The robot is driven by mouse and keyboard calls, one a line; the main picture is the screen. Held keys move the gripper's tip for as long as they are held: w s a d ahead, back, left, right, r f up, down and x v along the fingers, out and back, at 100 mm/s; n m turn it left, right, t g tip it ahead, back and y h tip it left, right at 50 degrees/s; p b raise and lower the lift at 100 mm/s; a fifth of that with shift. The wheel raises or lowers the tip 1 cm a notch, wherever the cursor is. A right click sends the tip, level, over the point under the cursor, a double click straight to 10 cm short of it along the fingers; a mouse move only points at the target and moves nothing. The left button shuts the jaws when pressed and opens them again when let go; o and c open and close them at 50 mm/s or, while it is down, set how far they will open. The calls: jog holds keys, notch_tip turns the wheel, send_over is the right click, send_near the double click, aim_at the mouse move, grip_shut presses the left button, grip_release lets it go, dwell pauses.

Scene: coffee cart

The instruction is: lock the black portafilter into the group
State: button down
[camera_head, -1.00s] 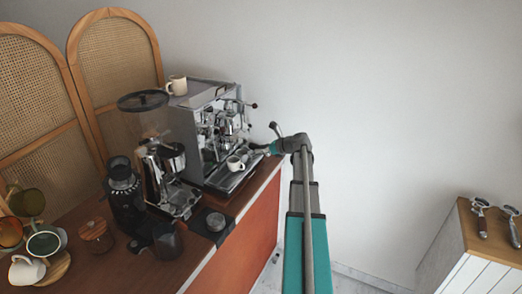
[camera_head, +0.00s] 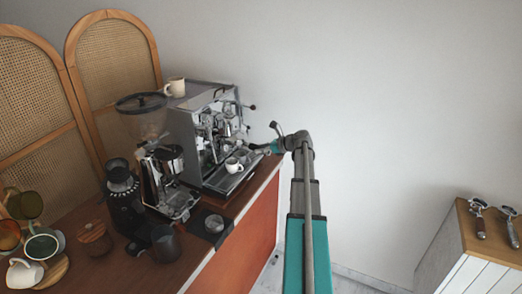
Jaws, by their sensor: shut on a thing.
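The espresso machine (camera_head: 197,128) stands at the back of the counter, its group area (camera_head: 226,122) facing right. My gripper (camera_head: 259,147) is in front of the machine, to the right of the group area and near drip tray height. It is shut on the black portafilter, which shows only as a small dark shape at the jaws. Its basket and lugs are too small to make out. I see a gap between my gripper and the group, and cannot tell that the portafilter touches it.
A white cup (camera_head: 233,164) sits on the drip tray (camera_head: 222,181). A mug (camera_head: 175,87) stands on top of the machine. Grinders (camera_head: 122,190) and mugs fill the counter's left. Two more portafilters (camera_head: 480,218) lie on the cabinet at right.

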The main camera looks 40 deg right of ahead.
jog(key=shift+c, duration=1.1)
grip_release()
jog(key=shift+r, duration=0.15)
